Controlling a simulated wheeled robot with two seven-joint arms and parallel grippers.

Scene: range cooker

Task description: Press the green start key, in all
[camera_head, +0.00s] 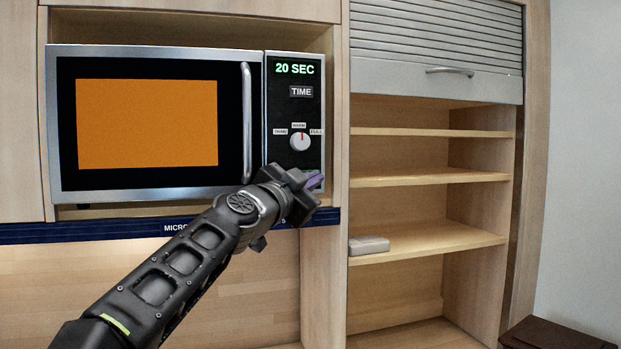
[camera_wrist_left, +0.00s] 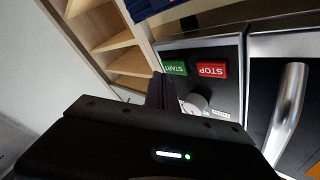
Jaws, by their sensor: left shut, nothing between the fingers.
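The microwave (camera_head: 150,190) has a control panel on its right with a display (camera_head: 295,69) reading 20 SEC. Its window (camera_head: 147,123) glows orange. My left gripper (camera_head: 315,181) is shut and empty at the lower part of this panel, hiding most of the key area in the head view. In the left wrist view, the green START key (camera_wrist_left: 175,68) and the red STOP key (camera_wrist_left: 212,69) appear upside down. The left fingertips (camera_wrist_left: 160,80) show close beside the START key; I cannot tell whether they touch it. My right gripper is not in view.
A round knob (camera_head: 300,141) and a TIME label (camera_head: 301,91) are above the gripper. The door handle (camera_head: 247,122) stands out to the left. Right of the microwave is an open shelf unit (camera_head: 430,178) with a small grey box (camera_head: 369,245) under a roller shutter (camera_head: 440,45).

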